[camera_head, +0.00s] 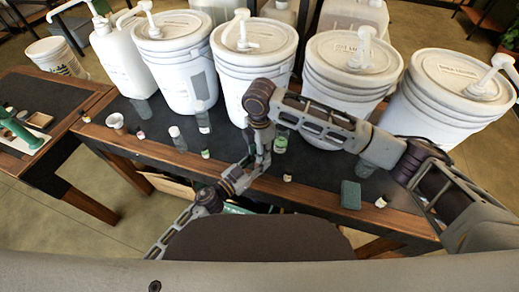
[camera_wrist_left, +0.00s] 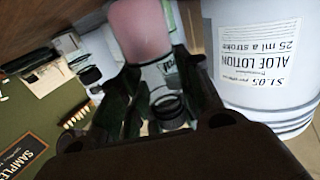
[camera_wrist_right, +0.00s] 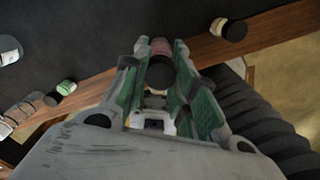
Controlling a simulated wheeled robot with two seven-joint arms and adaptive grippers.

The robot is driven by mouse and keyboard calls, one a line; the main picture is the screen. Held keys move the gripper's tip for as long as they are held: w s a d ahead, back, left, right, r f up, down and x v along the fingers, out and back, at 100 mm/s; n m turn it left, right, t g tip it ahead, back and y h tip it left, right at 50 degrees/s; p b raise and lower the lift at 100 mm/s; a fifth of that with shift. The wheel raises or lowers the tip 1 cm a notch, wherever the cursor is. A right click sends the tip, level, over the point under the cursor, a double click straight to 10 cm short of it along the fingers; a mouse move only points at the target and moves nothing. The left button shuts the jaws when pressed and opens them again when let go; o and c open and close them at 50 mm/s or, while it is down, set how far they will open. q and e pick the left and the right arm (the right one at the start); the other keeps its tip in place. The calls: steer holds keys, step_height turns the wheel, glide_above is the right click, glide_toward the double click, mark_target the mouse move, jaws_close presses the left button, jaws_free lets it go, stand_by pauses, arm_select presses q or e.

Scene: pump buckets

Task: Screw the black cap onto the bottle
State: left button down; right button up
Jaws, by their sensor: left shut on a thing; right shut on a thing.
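The bottle (camera_wrist_left: 140,32) has a pink body and a pale label and sits between the fingers of my left gripper (camera_wrist_left: 163,100), which is shut on it. A dark ribbed ring, which looks like the black cap (camera_wrist_left: 168,106), is at its neck end. In the right wrist view my right gripper (camera_wrist_right: 158,60) is shut on the black cap (camera_wrist_right: 159,75), with a bit of pink just beyond it. Both grippers meet near the table's front edge in the head view. Bottle and cap are mostly hidden there; I cannot tell how far the cap is seated.
Large white pump buckets (camera_head: 253,60) line the back of the dark-topped table (camera_head: 330,172). A green block (camera_head: 351,195) and a small jar (camera_head: 381,202) are at the right front.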

steer(key=m, duration=0.5)
steer(key=shift+m, duration=0.4)
steer(key=m, duration=0.6)
arm_select(q)
steer(key=shift+s, duration=0.1)
arm_select(e)
steer(key=m, duration=1.1)
steer(key=shift+m, duration=0.4)
steer(key=m, duration=0.5)
steer(key=shift+m, duration=0.4)
steer(key=m, duration=1)
steer(key=shift+f+m, duration=0.1)
steer(key=shift+m, duration=0.3)
steer(key=m, duration=0.6)
steer(key=o, duration=0.7)
